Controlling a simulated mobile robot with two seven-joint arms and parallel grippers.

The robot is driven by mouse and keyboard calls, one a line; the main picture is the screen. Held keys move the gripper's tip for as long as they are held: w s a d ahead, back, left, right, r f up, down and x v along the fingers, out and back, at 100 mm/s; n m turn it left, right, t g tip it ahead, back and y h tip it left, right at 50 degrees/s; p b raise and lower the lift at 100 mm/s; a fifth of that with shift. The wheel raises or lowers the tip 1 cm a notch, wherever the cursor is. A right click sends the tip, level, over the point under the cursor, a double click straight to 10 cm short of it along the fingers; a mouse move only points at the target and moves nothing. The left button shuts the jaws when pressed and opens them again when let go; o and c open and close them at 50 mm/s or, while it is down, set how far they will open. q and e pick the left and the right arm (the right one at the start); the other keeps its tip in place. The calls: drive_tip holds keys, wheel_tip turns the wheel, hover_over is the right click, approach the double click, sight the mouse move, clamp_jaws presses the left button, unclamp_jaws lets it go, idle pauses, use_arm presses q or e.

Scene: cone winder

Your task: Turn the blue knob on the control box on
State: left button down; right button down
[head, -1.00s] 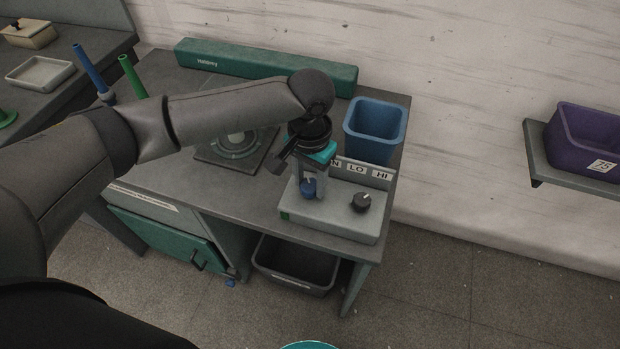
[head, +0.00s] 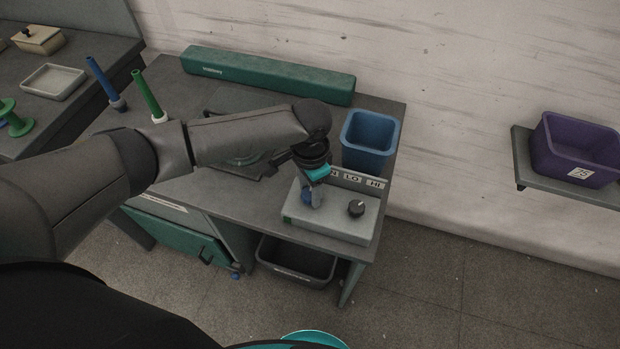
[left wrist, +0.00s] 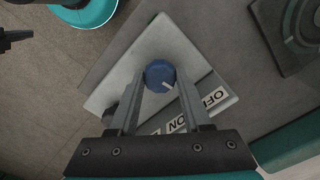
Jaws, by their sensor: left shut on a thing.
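The control box (head: 338,222) is a pale grey box at the front right of the bench. Its blue knob (left wrist: 160,74) has a white pointer line aimed toward the label strip, between the OFF label (left wrist: 214,97) and the ON label (left wrist: 177,123).
A black knob (head: 356,208) sits beside the blue one, below the LO and HI labels. A blue bin (head: 370,140) stands behind the box. A long green case (head: 268,76) lies along the back. A dark bin (head: 296,262) is under the bench.

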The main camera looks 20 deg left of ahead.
sight(310, 193)
use_arm(q)
drive_tip(key=m+p, duration=0.3)
drive_tip(key=m, duration=0.1)
drive_tip(key=shift+r+m, duration=0.15)
drive_tip(key=shift+m, duration=0.15)
drive_tip(key=m+p, duration=0.1)
drive_tip(key=m, duration=0.3)
drive_tip(key=shift+d+m, duration=0.1)
drive_tip(key=shift+m, duration=0.2)
drive_tip(key=shift+c, duration=1.8)
unclamp_jaws()
wheel_tip(310, 193, up, 15)
drive_tip(key=p, duration=0.2)
